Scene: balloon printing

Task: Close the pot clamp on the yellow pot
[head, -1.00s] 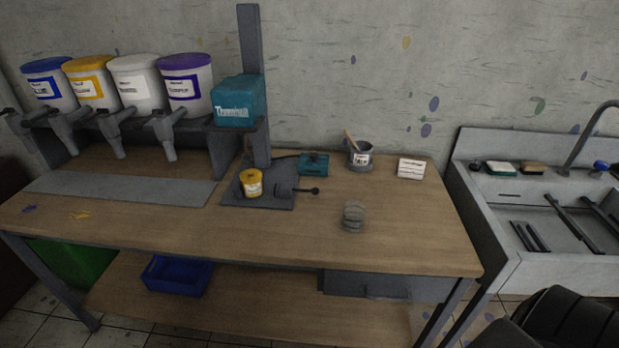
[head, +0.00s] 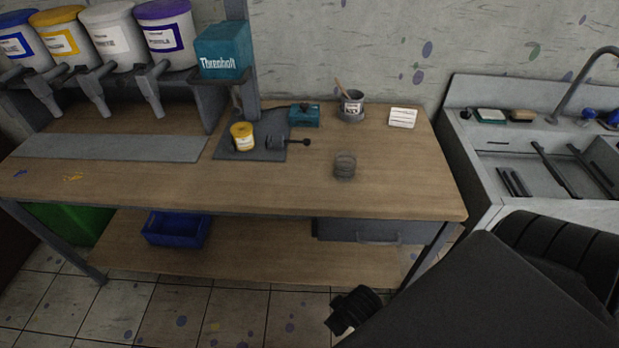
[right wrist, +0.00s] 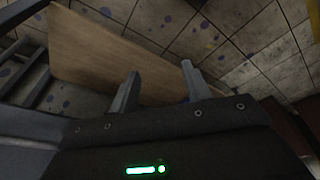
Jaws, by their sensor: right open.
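The yellow pot (head: 242,137), with a white label, stands upright on a dark plate (head: 262,154) on the workbench in the head view. The pot clamp (head: 277,142) is a dark piece just right of the pot, with a handle ending in a round knob (head: 306,142). A small gap seems to show between clamp and pot. My right gripper (right wrist: 161,84) is open and empty in the right wrist view, away from the pot, pointing over a wooden board and the tiled floor. My left gripper is not in view.
The workbench (head: 250,190) is clear at its front edge. Buckets with taps (head: 110,40) stand at left, a sink (head: 560,170) at right.

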